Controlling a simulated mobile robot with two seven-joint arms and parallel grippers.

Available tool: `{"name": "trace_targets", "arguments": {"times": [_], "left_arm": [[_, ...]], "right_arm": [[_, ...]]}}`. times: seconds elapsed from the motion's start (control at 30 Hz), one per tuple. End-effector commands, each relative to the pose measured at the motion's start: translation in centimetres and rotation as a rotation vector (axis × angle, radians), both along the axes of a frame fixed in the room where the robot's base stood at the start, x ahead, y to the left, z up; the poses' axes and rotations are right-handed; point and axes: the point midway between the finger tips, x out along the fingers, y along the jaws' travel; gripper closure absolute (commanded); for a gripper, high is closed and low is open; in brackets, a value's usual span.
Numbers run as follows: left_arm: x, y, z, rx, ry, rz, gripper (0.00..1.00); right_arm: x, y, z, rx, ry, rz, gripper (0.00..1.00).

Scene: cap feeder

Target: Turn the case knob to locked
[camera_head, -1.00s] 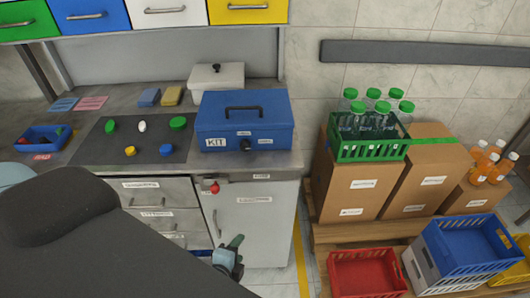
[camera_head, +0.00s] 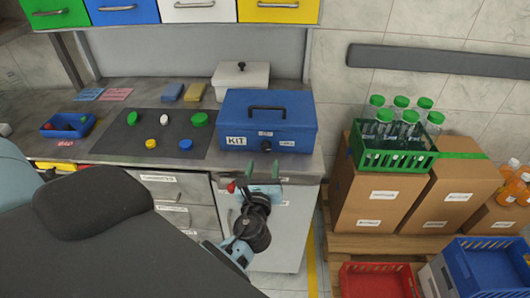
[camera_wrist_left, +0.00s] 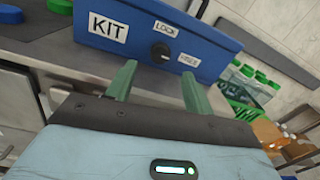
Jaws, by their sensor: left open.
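The blue case (camera_head: 240,119) marked KIT stands shut on the bench near its front right edge. Its round black knob (camera_head: 266,146) is on the front face; in the left wrist view the knob (camera_wrist_left: 160,52) sits between a LOCK label (camera_wrist_left: 164,29) and a second label at its lower right, too small to read surely. My left gripper (camera_head: 262,170) is open and empty, in front of and a little below the knob, with its green fingers pointing at the case. In the left wrist view the fingers (camera_wrist_left: 156,85) are apart, not touching the knob. My right gripper is not seen.
A dark mat (camera_head: 111,149) with several coloured caps lies left of the case. A white lidded box (camera_head: 241,92) stands behind it. A red cabinet knob (camera_head: 231,187) is close beside my left gripper. Right are cardboard boxes and a green bottle crate (camera_head: 395,163).

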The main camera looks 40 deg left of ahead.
Motion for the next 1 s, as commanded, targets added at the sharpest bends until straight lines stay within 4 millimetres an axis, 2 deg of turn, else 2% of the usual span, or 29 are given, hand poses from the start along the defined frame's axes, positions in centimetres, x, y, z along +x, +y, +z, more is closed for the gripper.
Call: {"name": "trace_targets", "arguments": {"times": [0.2,0.4,0.8,1.0], "left_arm": [[3.1,1.7,0.2,0.000,-0.004,0.000,0.48],[5.0,2.8,0.1,-0.001,-0.002,0.001,0.48],[5.6,3.1,0.0,-0.003,-0.001,0.000,0.48],[5.5,3.1,0.0,-0.003,-0.001,0.000,0.74]], "right_arm": [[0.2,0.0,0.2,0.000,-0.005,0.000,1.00],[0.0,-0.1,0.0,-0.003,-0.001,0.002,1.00],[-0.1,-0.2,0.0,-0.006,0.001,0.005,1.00],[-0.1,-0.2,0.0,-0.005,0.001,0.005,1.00]]}}
